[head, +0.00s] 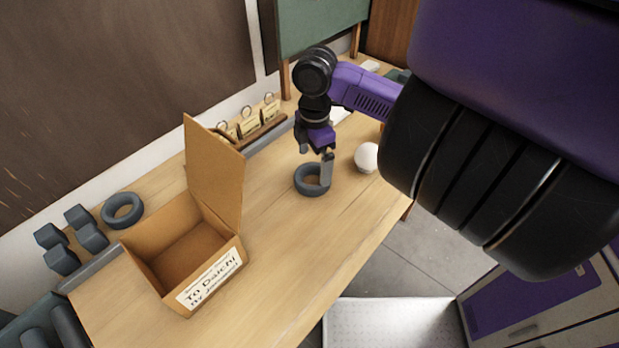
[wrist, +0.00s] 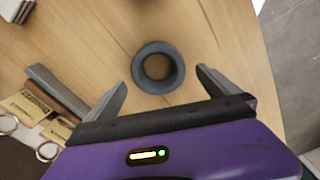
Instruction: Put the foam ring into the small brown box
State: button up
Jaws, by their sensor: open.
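A dark grey foam ring (head: 304,189) lies flat on the wooden table, right of the box. In the wrist view the ring (wrist: 158,47) is centred between the two finger pads, with table showing between it and each finger. My gripper (head: 316,160) is open and empty, pointing down just above the ring; one finger hides part of the ring's right side in the head view. The small brown box (head: 216,172) stands on the table to the left with its lid flap raised and a white label on its front. Its inside looks empty.
A second dark grey ring (head: 123,211) lies left of the box near grey dumbbell-like blocks (head: 78,235). A white ball (head: 367,157) sits right of my gripper. Tags with rings (head: 249,124) stand behind. Table between box and near ring is clear.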

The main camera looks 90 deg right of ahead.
notch_tip(320, 180, down, 5)
jog(key=shift+w+d+r+p, duration=0.1)
jog(key=shift+w+p, duration=0.05)
jog(key=shift+p, duration=0.3)
jog(key=shift+r, duration=0.1)
jog(key=c, duration=1.3)
